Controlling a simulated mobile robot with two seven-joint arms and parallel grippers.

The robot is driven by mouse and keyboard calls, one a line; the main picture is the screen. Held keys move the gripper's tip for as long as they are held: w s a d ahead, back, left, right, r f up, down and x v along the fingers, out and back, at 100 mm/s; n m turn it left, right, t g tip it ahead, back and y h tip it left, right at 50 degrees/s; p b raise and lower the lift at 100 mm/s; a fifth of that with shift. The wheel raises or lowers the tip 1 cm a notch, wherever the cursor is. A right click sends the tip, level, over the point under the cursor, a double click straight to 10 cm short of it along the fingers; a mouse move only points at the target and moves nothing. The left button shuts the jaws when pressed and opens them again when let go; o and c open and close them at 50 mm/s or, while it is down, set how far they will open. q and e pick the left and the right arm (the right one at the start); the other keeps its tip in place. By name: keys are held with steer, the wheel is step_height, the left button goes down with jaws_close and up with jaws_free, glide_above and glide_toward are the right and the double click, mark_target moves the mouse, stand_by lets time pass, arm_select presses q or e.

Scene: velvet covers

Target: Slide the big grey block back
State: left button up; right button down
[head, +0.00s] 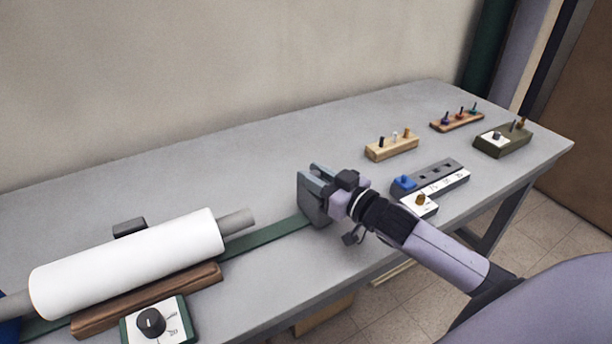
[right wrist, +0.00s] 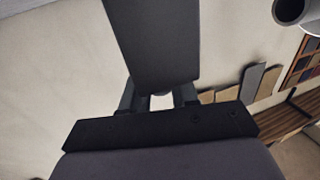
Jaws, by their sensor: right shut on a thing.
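The big grey block (head: 311,201) is blue-grey and stands at the right end of a flat green strip (head: 268,238) on the table. My right gripper (head: 330,188) reaches it from the right and is shut on it, hiding part of its right side. In the right wrist view, a dark grey slab (right wrist: 152,40) rises between the fingers, and its far end is cut off by the frame. I cannot tell exactly where the fingers touch. My left gripper is not in view.
A white roll (head: 125,262) lies left on the strip, with a wooden bar (head: 146,300) and dial box (head: 158,322) in front. A small dark block (head: 129,228) is behind it. Peg boards (head: 392,148) and a switch box (head: 440,177) stand right. The table behind the block is clear.

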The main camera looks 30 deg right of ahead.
steer(key=shift+w+d, duration=0.1)
steer(key=shift+d, duration=0.15)
steer(key=c, duration=1.2)
jaws_free()
steer(key=shift+o, duration=1)
steer(key=shift+s, duration=0.2)
steer(key=v, duration=0.7)
steer(key=shift+d, duration=0.1)
